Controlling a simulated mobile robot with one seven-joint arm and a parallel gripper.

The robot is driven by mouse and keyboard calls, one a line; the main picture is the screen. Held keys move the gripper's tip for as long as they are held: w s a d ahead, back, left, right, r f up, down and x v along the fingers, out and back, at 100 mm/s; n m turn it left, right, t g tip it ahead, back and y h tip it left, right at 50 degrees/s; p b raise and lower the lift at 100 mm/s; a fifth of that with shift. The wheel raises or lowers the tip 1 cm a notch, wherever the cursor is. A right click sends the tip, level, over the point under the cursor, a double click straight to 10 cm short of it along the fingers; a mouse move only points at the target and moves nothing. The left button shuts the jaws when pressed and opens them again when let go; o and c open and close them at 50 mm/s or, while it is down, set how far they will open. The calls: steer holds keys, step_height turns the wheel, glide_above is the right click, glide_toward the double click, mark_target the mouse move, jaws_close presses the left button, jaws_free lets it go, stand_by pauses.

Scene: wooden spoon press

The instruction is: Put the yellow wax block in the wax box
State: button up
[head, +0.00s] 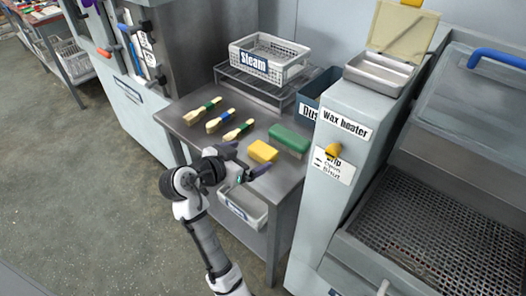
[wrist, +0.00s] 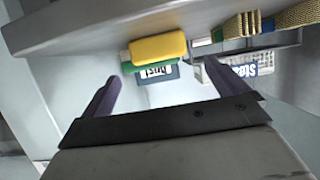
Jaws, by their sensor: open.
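The yellow wax block (head: 263,152) lies on the grey metal table (head: 180,112), near its front right edge, beside a green block. In the wrist view the yellow block (wrist: 158,48) shows beyond the fingertips, roughly between them. My gripper (head: 246,160) is open and empty, just in front of the yellow block and apart from it; its two purple fingers also show in the wrist view (wrist: 162,71). A white bin (head: 236,206) with an unreadable label sits below the tabletop. I cannot tell which is the wax box.
The green block (head: 290,138) lies right of the yellow one. A white "Steam" basket (head: 268,55) on a rack and a dark blue "Dust" bin (head: 312,95) stand behind. The Wax heater unit (head: 345,125) bounds the right side.

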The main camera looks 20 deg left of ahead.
mark_target(261, 150)
steer(key=p+x, duration=0.1)
steer(key=x, duration=0.2)
steer(key=shift+w+d, duration=0.2)
steer(key=shift+w, duration=0.15)
steer(key=shift+w+d+f, duration=0.1)
steer(key=shift+w+f, duration=0.3)
steer(key=shift+w, duration=0.1)
steer(key=c, duration=1.2)
steer(key=shift+r, duration=0.1)
step_height(261, 150, up, 20)
steer(key=shift+f+b, duration=0.1)
steer(key=shift+b, duration=0.45)
